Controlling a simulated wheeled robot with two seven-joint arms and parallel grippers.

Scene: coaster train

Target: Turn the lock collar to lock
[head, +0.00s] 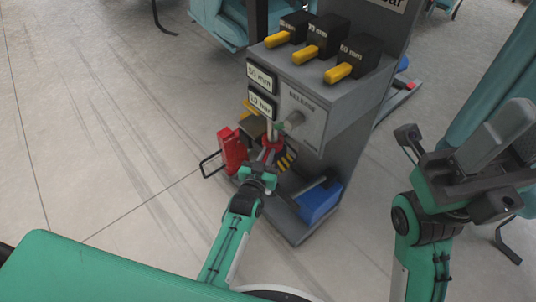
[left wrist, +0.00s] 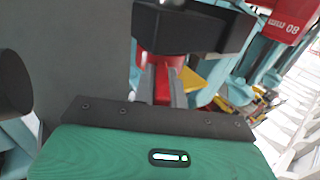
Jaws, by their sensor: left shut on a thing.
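The lock collar (head: 273,143) is a red ring low on the front of the grey machine stand, below a grey release knob. My left gripper (head: 266,154) reaches it from the front and is shut on it. In the left wrist view the narrow grey fingers (left wrist: 162,82) stand against the red collar (left wrist: 176,64), under a black block. The fingers and the block hide much of the collar, so its turn angle cannot be read. My right gripper (head: 455,170) is open and empty at the right, away from the stand.
The grey stand (head: 335,105) carries several black blocks with yellow levers on top. A red block (head: 232,150) with a black wire handle is just left of the collar. A blue box (head: 319,202) sits at the stand's foot. The floor at left is clear.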

